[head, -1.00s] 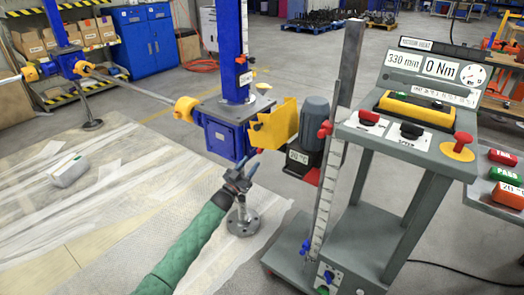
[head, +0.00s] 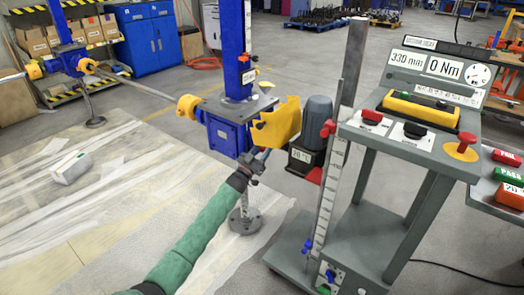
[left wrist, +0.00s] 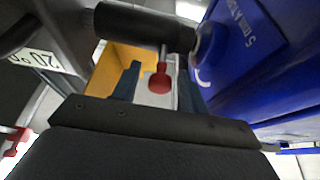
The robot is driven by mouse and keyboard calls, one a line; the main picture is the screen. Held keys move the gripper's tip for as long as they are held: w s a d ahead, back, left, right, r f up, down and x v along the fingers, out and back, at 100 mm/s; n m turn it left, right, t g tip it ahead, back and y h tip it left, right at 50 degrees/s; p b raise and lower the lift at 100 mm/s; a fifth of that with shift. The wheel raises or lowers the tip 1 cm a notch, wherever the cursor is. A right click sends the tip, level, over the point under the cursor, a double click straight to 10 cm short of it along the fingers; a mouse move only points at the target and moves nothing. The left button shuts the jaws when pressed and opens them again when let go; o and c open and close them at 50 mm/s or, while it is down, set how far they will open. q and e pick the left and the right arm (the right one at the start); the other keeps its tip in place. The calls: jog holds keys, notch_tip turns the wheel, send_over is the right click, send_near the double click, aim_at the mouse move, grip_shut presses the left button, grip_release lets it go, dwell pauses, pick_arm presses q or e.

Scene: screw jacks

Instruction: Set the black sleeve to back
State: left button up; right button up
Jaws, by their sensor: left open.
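The black sleeve (left wrist: 135,25) is a dark cylinder lying across the top of the left wrist view, its right end against the blue gearbox (left wrist: 245,50). A short lever with a red knob (left wrist: 160,79) hangs from it. My left gripper (left wrist: 157,88) is open, with one finger on each side of the red knob; I cannot tell whether they touch it. In the head view my left gripper (head: 258,160) is just below the yellow guard (head: 281,122), beside the blue gearbox (head: 229,136). The sleeve is hidden there. My right gripper is not in view.
The grey motor (head: 314,124) stands right of the guard. A grey test stand (head: 370,240) with a sloped panel is further right. A round foot plate (head: 245,221) is below the gearbox. The covered floor at left is mostly clear, with one white box (head: 70,167).

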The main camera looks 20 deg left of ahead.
pick_arm(q)
grip_shut()
jog(key=s+d+p, duration=0.1)
jog(key=s+d, duration=0.1)
jog(key=d, duration=0.4)
jog(key=shift+s+d+p, duration=0.15)
jog(key=shift+p, duration=0.15)
grip_release()
jog(key=shift+d, duration=0.15)
jog(key=shift+s, duration=0.1)
